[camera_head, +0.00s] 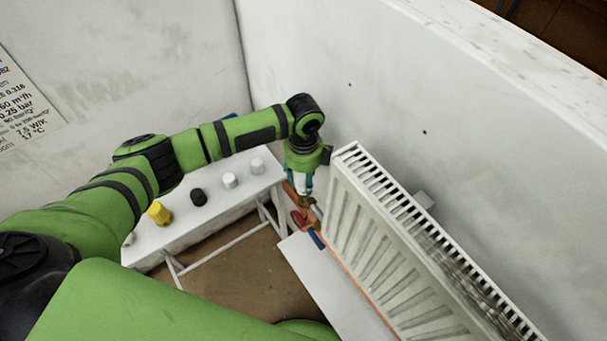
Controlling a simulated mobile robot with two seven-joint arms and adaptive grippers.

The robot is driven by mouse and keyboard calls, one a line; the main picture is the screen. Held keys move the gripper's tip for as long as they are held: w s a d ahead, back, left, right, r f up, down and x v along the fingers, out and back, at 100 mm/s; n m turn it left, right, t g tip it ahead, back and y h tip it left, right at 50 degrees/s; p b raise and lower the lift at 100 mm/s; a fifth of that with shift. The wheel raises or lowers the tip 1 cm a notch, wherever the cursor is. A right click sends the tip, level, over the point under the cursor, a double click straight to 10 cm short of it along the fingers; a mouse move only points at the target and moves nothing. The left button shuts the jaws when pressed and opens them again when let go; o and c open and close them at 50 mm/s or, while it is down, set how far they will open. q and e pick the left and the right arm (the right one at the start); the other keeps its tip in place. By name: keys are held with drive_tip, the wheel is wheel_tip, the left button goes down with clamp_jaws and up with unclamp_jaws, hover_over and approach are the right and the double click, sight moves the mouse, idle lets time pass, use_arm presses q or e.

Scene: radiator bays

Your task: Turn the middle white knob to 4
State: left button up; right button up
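Three white knobs show on a white bench (190,232) left of the radiator: one at the right end (258,165), one beside it (230,180), and one at the left end (129,239), partly hidden by my arm. The second from the right is the middle white one. Their number marks are too small to read. My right gripper is out of view.
A black knob (198,197) and a yellow knob (158,213) stand among the white ones. A ribbed white radiator (390,255) stands along the right wall. Red and blue handled parts (305,226) lie below my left gripper. A blue item (229,116) shows behind my arm.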

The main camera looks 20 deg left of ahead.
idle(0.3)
use_arm(q)
wheel_tip(320, 180, up, 12)
idle(0.5)
idle(0.4)
